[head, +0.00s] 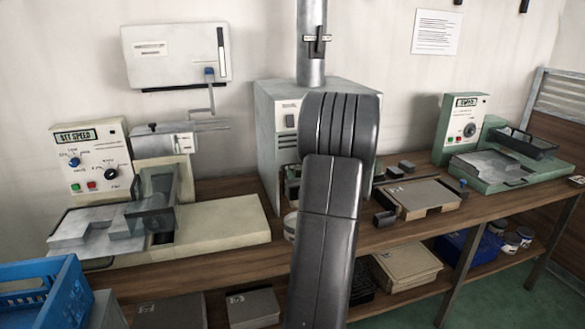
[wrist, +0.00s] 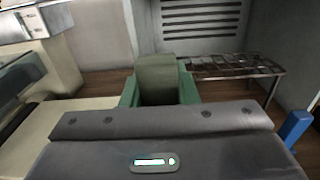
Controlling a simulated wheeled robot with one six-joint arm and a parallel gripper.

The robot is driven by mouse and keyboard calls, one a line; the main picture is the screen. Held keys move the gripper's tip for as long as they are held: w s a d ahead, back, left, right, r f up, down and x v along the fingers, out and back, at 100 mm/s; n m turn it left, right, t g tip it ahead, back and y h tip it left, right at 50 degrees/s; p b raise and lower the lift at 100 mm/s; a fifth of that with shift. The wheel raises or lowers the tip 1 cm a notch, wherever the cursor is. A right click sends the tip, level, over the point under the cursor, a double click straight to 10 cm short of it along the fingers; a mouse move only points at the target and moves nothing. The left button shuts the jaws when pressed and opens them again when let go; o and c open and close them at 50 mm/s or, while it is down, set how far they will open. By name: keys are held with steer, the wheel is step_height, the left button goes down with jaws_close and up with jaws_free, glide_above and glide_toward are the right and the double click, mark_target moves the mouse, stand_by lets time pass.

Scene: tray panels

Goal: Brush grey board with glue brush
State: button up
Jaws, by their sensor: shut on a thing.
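My gripper (wrist: 158,92) shows in the wrist view with two green fingers, shut on a squared grey-green block (wrist: 157,75). This block may be the handle of the glue brush, but no bristles show. In the head view my dark arm hides the gripper and what it holds. A flat grey-beige board (head: 425,196) lies on the wooden bench right of my arm, apart from it. I cannot tell whether it has glue on it. A white pot (head: 290,226) is partly hidden behind my arm.
A cream machine (head: 225,222) with a control panel stands on the left of the bench, and a green machine (head: 510,170) on the right. A grey cabinet (head: 275,130) stands behind my arm. Small dark blocks (head: 384,219) border the board. A blue crate (head: 45,300) is at front left.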

step_height(320, 180, down, 10)
steer(key=b, duration=0.8)
steer(key=shift+r, duration=0.2)
stand_by(1.0)
step_height(320, 180, up, 9)
steer(key=p, duration=0.5)
stand_by(0.4)
stand_by(0.4)
